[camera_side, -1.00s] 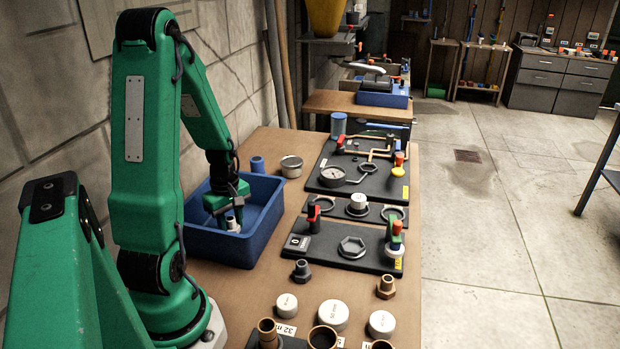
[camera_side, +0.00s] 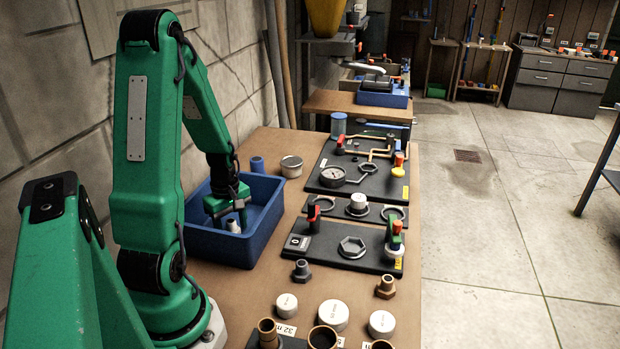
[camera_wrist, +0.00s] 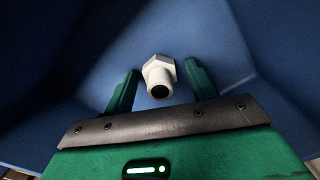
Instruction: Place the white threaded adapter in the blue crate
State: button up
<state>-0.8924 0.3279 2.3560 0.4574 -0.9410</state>
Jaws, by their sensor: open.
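The white threaded adapter (camera_wrist: 158,75) lies inside the blue crate (camera_wrist: 60,85), on its floor as far as I can see, with its dark round opening facing the wrist camera. The adapter also shows in the side view (camera_side: 233,226), low in the crate (camera_side: 222,248). My gripper (camera_wrist: 160,80) is open, with one green finger on each side of the adapter and a gap visible on both sides. In the side view my gripper (camera_side: 226,212) reaches down inside the crate, just above the adapter, and partly hides the crate's interior.
A blue cylinder (camera_side: 257,164) and a round tin (camera_side: 291,166) stand behind the crate. Black boards with a gauge, valves and a hex nut (camera_side: 352,247) lie to the right. White caps (camera_side: 334,315) and brass fittings sit near the front. The crate walls surround my gripper closely.

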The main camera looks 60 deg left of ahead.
aim_at(231, 221)
jog(key=shift+r, duration=0.1)
notch_tip(231, 221, up, 12)
dwell(0.8)
jog(key=shift+r, duration=0.1)
dwell(0.4)
jog(key=w+d+r+m+t, duration=0.1)
jog(key=d+r+m+t, duration=0.1)
jog(key=d+r+m, duration=0.2)
jog(key=d+r+m+t, duration=0.1)
jog(key=d+r+m, duration=0.2)
jog(key=d+m, duration=0.7)
jog(key=w+d+r+m+t, duration=0.1)
jog(key=d+r+m+t, duration=0.1)
jog(key=d+r+m, duration=0.2)
jog(key=d+m, duration=0.3)
jog(key=d, duration=0.3)
jog(key=shift+w+d+r+t, duration=0.25)
jog(key=shift+w+r+t, duration=0.05)
jog(key=shift+w, duration=0.05)
